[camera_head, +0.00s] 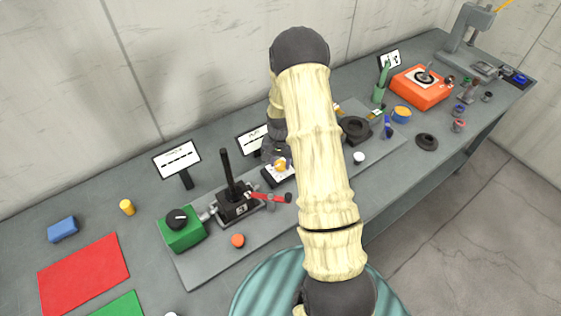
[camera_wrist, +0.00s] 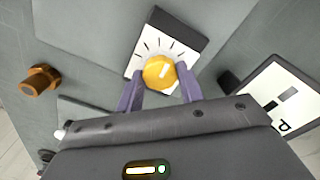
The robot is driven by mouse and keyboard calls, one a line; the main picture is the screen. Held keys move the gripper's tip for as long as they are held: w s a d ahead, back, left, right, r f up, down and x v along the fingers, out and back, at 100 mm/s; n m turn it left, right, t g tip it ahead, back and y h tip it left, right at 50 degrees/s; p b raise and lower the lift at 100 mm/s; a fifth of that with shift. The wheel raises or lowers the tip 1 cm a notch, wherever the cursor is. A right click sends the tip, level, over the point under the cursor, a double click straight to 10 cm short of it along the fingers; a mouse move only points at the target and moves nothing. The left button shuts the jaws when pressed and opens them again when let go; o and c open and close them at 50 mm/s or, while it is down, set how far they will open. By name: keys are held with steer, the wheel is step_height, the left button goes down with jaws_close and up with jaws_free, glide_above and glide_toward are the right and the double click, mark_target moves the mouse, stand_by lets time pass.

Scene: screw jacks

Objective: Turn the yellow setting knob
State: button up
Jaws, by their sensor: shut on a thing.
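The yellow setting knob (camera_wrist: 158,73) is round with a white pointer line. It sits on a white dial plate (camera_wrist: 171,42) with black tick marks, on a dark block. My gripper (camera_wrist: 160,70) has its two purple fingers on either side of the knob, closed on it. The pointer tilts up and slightly right in the wrist view. In the head view the knob (camera_head: 280,165) shows small beside my arm, on its white plate (camera_head: 272,178). My fingers are hard to make out there, partly hidden by my arm.
A black lever unit (camera_head: 238,205) with a red handle and a green box (camera_head: 181,230) with a black knob stand to the left. An orange cylinder (camera_wrist: 40,80) and a sign (camera_wrist: 281,102) flank the dial in the wrist view.

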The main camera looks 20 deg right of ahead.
mark_target(280, 164)
steer(key=shift+n, duration=0.3)
steer(key=shift+n+b, duration=0.95)
steer(key=shift+n, duration=1.45)
steer(key=o, duration=1)
steer(key=shift+r, duration=0.1)
step_height(280, 164, up, 17)
steer(key=b, duration=0.3)
steer(key=shift+r, duration=0.15)
steer(key=shift+a, duration=0.1)
